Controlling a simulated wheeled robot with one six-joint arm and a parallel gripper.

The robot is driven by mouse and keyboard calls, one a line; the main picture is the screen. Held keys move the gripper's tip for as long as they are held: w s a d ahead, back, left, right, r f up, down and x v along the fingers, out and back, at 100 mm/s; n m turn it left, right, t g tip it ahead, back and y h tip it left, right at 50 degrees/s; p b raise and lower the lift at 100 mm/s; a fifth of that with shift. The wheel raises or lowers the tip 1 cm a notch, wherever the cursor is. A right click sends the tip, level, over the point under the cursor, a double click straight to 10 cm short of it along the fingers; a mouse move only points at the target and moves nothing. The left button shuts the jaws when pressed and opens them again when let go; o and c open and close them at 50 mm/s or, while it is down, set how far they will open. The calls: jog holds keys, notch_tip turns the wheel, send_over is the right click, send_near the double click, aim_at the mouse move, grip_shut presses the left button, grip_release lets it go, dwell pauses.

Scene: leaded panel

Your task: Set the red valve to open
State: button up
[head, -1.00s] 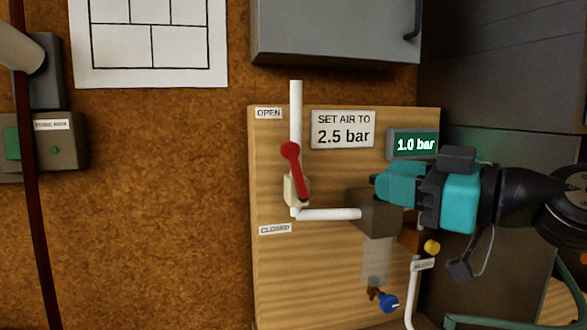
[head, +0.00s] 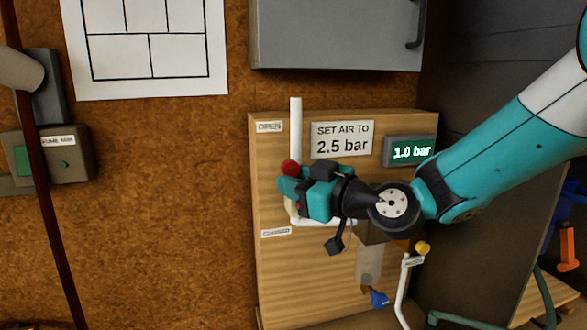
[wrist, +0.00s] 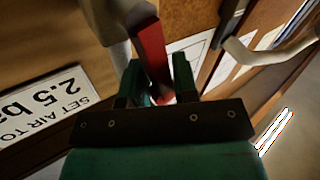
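The red valve handle (head: 290,167) is on a white vertical pipe (head: 296,120) on the wooden board. The OPEN label (head: 269,127) is above it and the CLOSED label (head: 276,232) below. My gripper (head: 284,187) is at the handle and covers most of it and the valve body in the head view. In the wrist view, the red handle (wrist: 152,55) stands between the two green fingers of my gripper (wrist: 158,75). Whether both fingers press on it cannot be told. The display (head: 411,152) reads 1.0 bar.
A sign (head: 342,139) reads SET AIR TO 2.5 bar. A grey cabinet (head: 335,35) hangs above the board. A yellow knob (head: 423,248) and a blue handle (head: 379,299) are below my arm. A dark red pipe (head: 40,190) runs at the left.

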jog(key=shift+w, duration=0.1)
grip_shut()
jog(key=shift+f+b, duration=0.25)
jog(key=shift+b, duration=0.85)
jog(key=shift+d+r+m+b, duration=0.25)
jog(key=shift+m+b, duration=0.15)
jog(key=shift+b, duration=0.25)
grip_release()
